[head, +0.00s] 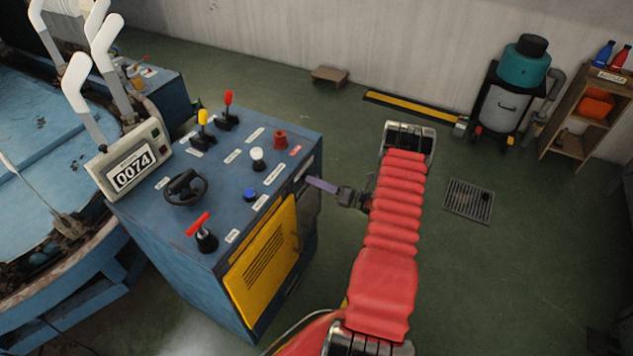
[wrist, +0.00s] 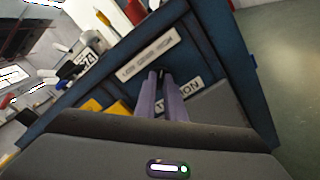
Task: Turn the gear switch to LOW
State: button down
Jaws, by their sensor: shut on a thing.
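The blue control cabinet (head: 225,265) stands at the left centre in the head view. My gripper (head: 312,183), with purple fingers, reaches its right side near the top. In the wrist view my gripper (wrist: 162,76) is shut on a small dark piece at the cabinet's side, which I take to be the gear switch (wrist: 161,71). The fingers hide most of it, so I cannot tell its setting. A pale label plate (wrist: 147,55) sits beside the fingertips, its words too small to read. A second label (wrist: 184,92) is partly covered by the fingers.
The cabinet top carries a black handwheel (head: 185,187), a red T-handle (head: 203,232), a yellow lever (head: 203,120) and a red lever (head: 228,102). A counter (head: 130,172) reads 0074. A yellow vented door (head: 262,262) is on the front. Floor to the right is clear around a drain grate (head: 469,201).

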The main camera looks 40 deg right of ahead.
jog(key=shift+n, duration=0.5)
jog(key=shift+f+n, duration=0.1)
jog(key=shift+n, duration=8.3)
jog(key=c, duration=1.8)
grip_release()
jog(key=shift+c, duration=0.2)
jog(key=shift+s, duration=0.1)
